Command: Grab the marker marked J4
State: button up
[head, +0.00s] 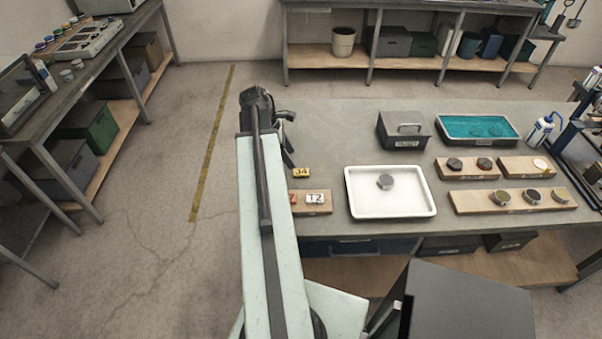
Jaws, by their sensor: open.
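A small yellow marker (300,171) with dark lettering that looks like J4 lies on the grey bench, just right of my arm. My gripper (289,158) hangs dark and narrow beside my arm, just up and left of the yellow marker in the picture. It is open and nothing shows between its fingers. My arm hides part of it, and I cannot tell its height above the bench. A white marker reading T2 (315,198) sits on a small wooden board (318,210), with a red marker (293,198) partly hidden by my arm.
Further right are a dark lidded box (403,131), a teal-filled tray (477,128), a bottle (540,130) and wooden boards with round pieces.

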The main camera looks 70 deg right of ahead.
aim_at(300, 171)
jog(key=b+x, duration=0.2)
jog(key=shift+f, duration=0.35)
jog(key=b+x, duration=0.5)
jog(key=shift+f+b, duration=0.2)
jog(key=shift+b, duration=0.1)
jog(key=shift+r, duration=0.2)
grip_shut()
